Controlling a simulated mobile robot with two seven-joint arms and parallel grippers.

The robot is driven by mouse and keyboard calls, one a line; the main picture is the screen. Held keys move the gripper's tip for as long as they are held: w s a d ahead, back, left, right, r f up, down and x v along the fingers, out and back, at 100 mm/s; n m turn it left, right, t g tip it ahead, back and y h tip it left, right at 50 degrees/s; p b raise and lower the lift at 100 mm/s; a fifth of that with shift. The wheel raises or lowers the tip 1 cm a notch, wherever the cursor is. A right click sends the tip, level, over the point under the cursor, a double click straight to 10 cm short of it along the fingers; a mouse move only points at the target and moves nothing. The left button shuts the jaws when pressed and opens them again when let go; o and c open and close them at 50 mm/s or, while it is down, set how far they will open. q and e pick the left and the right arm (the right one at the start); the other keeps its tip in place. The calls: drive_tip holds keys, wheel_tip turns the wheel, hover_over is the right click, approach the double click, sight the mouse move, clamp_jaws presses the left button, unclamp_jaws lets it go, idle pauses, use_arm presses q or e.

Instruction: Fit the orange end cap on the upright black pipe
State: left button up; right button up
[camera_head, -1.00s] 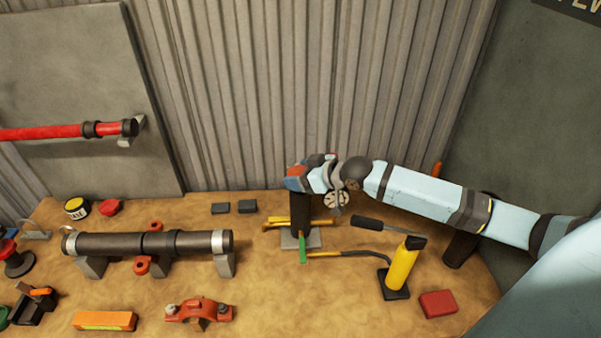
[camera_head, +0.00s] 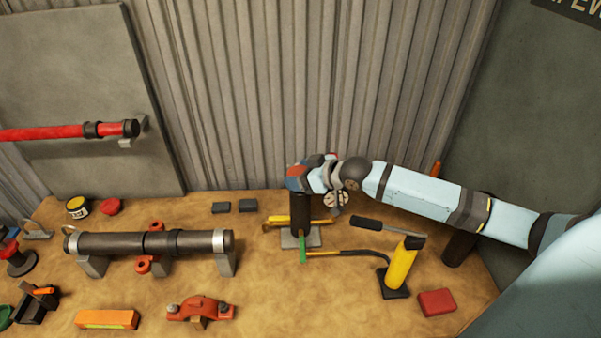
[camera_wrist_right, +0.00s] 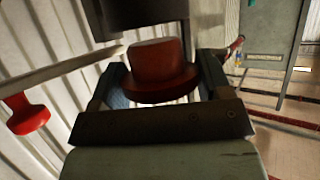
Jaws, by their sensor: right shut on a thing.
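In the right wrist view, the gripper (camera_wrist_right: 158,85) is shut on the red-orange end cap (camera_wrist_right: 160,68), which sits between the two fingers. A dark shape, apparently the pipe (camera_wrist_right: 140,12), shows close to the cap there. I cannot tell whether the cap touches or covers the pipe end. My left gripper is not in view.
A yellow cylinder (camera_head: 403,268) and a red block (camera_head: 436,302) stand to the right. A horizontal black pipe (camera_head: 115,243) rests on supports at left. Corrugated wall (camera_head: 300,90) is behind.

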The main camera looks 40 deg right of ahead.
drive_tip(key=shift+p, duration=0.35)
idle(0.4)
drive_tip(key=shift+f, duration=0.65)
drive_tip(key=shift+f+b, duration=0.75)
drive_tip(key=shift+f, duration=0.5)
drive_tip(key=o, duration=1.1)
drive_tip(key=shift+r, duration=0.1)
drive_tip(key=shift+a+r, duration=0.1)
